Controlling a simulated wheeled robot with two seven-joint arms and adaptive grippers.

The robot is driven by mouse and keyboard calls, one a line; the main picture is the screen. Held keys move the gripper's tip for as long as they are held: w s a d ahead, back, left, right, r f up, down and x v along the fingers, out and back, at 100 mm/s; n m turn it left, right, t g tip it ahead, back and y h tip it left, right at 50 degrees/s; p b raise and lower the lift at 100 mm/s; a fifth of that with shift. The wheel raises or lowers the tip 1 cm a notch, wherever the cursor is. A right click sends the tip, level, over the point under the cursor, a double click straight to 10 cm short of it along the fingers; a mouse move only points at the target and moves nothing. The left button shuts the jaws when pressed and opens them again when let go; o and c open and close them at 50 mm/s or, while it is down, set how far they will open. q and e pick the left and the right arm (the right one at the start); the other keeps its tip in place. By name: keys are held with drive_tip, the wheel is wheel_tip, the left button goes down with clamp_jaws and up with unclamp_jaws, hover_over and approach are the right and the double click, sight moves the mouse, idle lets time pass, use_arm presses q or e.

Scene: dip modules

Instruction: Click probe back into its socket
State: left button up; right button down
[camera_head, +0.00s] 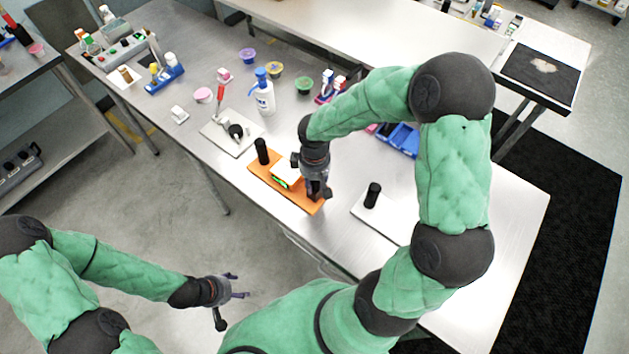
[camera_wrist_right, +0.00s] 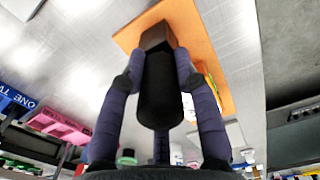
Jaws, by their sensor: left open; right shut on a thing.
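An orange board (camera_head: 258,174) lies on the metal table. It carries a black upright cylinder (camera_head: 262,151) at its left end and a white block with a green-lit face (camera_head: 281,181) in the middle. My right gripper (camera_head: 318,190) points down over the board's right end. In the right wrist view its purple fingers are shut around a black probe (camera_wrist_right: 160,95), whose squarer far end lies against the orange board (camera_wrist_right: 200,35) in the picture. I cannot tell whether it is seated; the socket is hidden. My left gripper (camera_head: 236,286) is open and empty, off the table.
A white plate (camera_head: 388,222) with a black cylinder (camera_head: 372,194) lies right of the board. Another pale plate (camera_head: 236,146) with a black round part lies behind-left. A white bottle with a blue top (camera_head: 264,95) and small coloured cups stand farther back. A blue bin (camera_head: 402,139) sits behind my right arm.

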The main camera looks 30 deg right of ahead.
drive_tip(key=shift+f, duration=0.15)
drive_tip(key=shift+s, duration=0.1)
drive_tip(key=shift+c, duration=1.3)
unclamp_jaws()
drive_tip(key=shift+r+p, duration=3.35)
drive_tip(key=shift+r, duration=1.25)
drive_tip(key=shift+f, duration=0.1)
